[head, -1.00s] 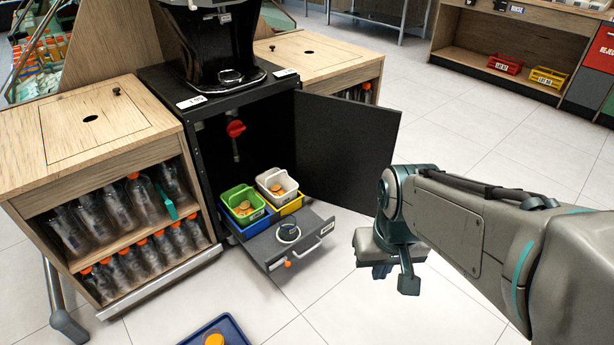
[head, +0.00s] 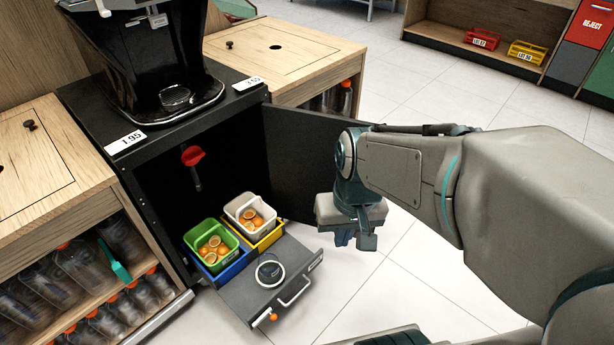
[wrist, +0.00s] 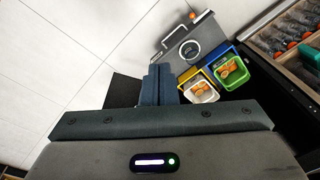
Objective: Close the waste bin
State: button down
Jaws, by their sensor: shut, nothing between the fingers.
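The waste bin is a pulled-out drawer at the bottom of the black juicer cabinet. The panel also shows in the wrist view (wrist: 196,38). My gripper (head: 353,240) is shut and empty, to the right of the drawer and apart from it. In the wrist view its fingers (wrist: 158,70) are together.
The open black cabinet door (head: 310,160) stands behind my gripper. A red lever (head: 192,156) hangs inside the cabinet. Wooden counters with bottles flank the cabinet. Tiled floor (head: 400,290) is clear in front of the drawer and to its right.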

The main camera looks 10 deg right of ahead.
jog(key=w+d+f+m+t+y+b, duration=0.1)
jog(key=w+f+m+y, duration=0.3)
jog(key=w+f+m, duration=0.5)
jog(key=w+f+m+t+y+b, duration=0.15)
jog(key=w+f+m+y, duration=0.35)
jog(key=f, duration=0.6)
jog(key=w+d+f+m+t+h+b, duration=0.1)
jog(key=w+d+f+m+t+h, duration=0.15)
jog(key=d+f+m, duration=0.5)
jog(key=m+t+h+b, duration=0.1)
jog(key=m+h+b, duration=0.1)
jog(key=m+b, duration=0.45)
send_near(322, 254)
jog(key=x, duration=0.5)
jog(key=shift+s+d+f, duration=0.15)
jog(key=shift+f, duration=0.3)
jog(key=shift+w+a+r, duration=0.1)
jog(key=shift+w+a, duration=0.15)
jog(key=shift+w, duration=0.05)
jog(key=shift+w, duration=0.1)
